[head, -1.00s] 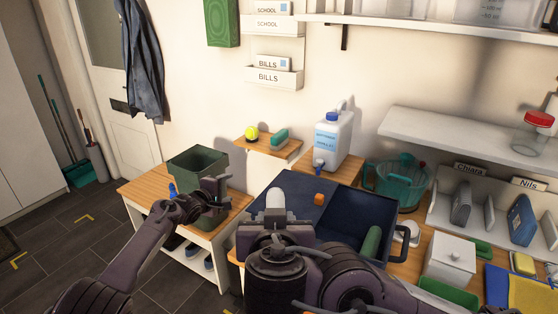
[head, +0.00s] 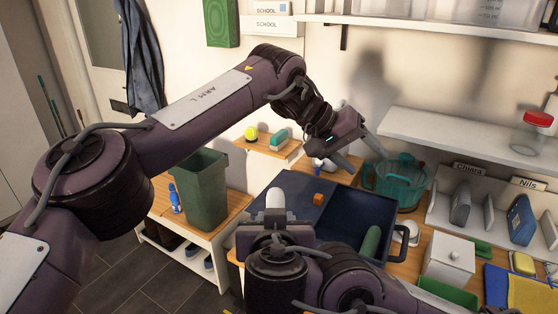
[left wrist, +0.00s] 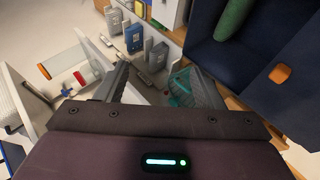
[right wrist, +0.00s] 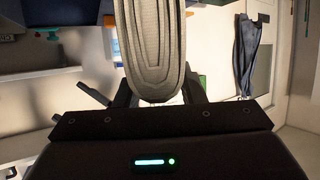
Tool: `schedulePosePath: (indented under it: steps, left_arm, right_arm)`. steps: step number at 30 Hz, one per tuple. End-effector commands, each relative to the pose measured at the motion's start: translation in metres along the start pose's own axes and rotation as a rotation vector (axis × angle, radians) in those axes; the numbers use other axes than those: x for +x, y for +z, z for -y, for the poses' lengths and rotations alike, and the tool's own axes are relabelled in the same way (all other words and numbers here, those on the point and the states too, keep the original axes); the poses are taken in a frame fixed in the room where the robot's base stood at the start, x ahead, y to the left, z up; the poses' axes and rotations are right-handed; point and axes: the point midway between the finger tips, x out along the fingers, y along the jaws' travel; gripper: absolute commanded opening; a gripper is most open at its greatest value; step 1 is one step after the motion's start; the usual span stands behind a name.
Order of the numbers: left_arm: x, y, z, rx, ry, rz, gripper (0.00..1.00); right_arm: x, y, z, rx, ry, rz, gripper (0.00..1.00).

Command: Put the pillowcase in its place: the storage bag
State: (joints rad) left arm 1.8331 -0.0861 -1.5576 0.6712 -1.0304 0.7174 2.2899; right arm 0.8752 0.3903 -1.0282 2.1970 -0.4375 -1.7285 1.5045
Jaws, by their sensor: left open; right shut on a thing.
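The pillowcase appears to be the pale beige folded cloth (right wrist: 155,45) that fills the middle of the right wrist view. My right gripper (head: 275,218) is shut on it, and its pale rounded top (head: 275,197) shows above the gripper in the head view. The storage bag appears to be the dark blue open container (head: 352,208) with a divider; it also shows in the left wrist view (left wrist: 250,60). The cloth is in front of its left part; I cannot tell the height. My left gripper (head: 366,150) is open and empty, above and behind the bag.
A green roll (head: 370,242) and an orange block (head: 319,198) are at the bag. A teal clear bowl (head: 398,182) stands behind it. A green bin (head: 203,190) and a blue bottle (head: 174,198) stand left. A white lidded box (head: 449,258) and labelled shelf slots are right.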

Motion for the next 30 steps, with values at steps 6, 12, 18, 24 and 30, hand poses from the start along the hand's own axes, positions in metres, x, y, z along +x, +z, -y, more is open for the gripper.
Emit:
schedulePosePath:
  steps: [6,12,18,24,30]
  left_arm:
    - [-0.028,0.054,0.022,-0.022,-0.365,0.184,0.62]
    - [-0.087,0.079,0.047,-0.172,-0.657,0.212,0.62]
    - [-0.132,0.089,0.056,-0.305,-0.807,0.171,0.62]
    - [-0.141,0.093,0.063,-0.349,-0.842,0.158,0.62]
    - [-0.124,0.1,0.08,-0.347,-0.836,0.162,0.62]
  right_arm:
    - [0.0,-0.001,0.0,0.001,-0.001,-0.001,0.0]
    - [0.0,-0.001,0.0,0.001,-0.001,-0.001,0.0]
    - [0.0,-0.001,0.0,0.001,-0.001,-0.001,0.0]
    - [0.0,-0.001,0.0,0.001,-0.001,-0.001,0.0]
    - [0.0,-0.001,0.0,0.001,-0.001,-0.001,0.0]
